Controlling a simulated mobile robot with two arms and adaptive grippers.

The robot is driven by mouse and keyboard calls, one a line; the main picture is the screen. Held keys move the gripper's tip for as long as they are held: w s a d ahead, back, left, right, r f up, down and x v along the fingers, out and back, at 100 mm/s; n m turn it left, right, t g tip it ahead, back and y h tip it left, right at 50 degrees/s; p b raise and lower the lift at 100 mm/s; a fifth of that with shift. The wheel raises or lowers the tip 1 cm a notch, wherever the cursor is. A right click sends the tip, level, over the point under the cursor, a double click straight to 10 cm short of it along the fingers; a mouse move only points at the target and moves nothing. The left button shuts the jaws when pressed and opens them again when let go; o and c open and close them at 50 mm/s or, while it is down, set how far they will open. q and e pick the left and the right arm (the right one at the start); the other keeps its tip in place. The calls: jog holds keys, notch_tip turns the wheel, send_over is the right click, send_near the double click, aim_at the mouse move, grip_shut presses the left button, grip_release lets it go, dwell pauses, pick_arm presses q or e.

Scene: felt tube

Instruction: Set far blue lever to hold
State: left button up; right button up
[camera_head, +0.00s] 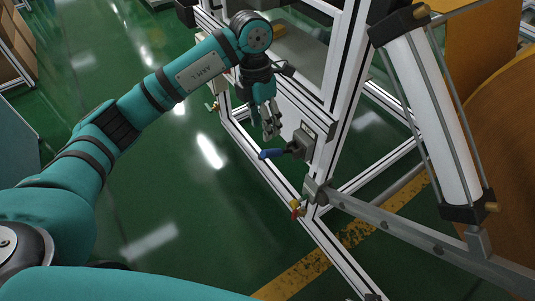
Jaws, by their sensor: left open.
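A blue lever (272,153) sticks out to the left from a small grey box (302,142) on the white frame. It lies close to level, its tip slightly lower. No other blue lever is clear in view, and I cannot read any position marks on the box. My left gripper (271,130) is open and points down, just above and a little left of the box. Its fingertips appear above the lever, with nothing between them; I cannot tell the exact gap. My right gripper is out of view.
The white aluminium frame (345,75) stands right of my left gripper. A red-tipped brass valve (297,208) sits lower on it. A white cylinder (432,115) and an orange roll (505,150) stand on the right. Green floor (190,215) is open at left.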

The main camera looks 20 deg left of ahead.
aim_at(268, 154)
pick_arm(q)
jog(key=f, duration=0.3)
jog(key=d+f, duration=0.1)
jog(key=f, duration=0.3)
jog(key=s+f+b, duration=0.1)
jog(key=f, duration=0.2)
jog(key=shift+d+f, duration=0.25)
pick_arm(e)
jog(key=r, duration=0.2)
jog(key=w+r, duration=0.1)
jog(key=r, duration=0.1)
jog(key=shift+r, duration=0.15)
pick_arm(q)
grip_shut()
jog(key=shift+w, duration=0.1)
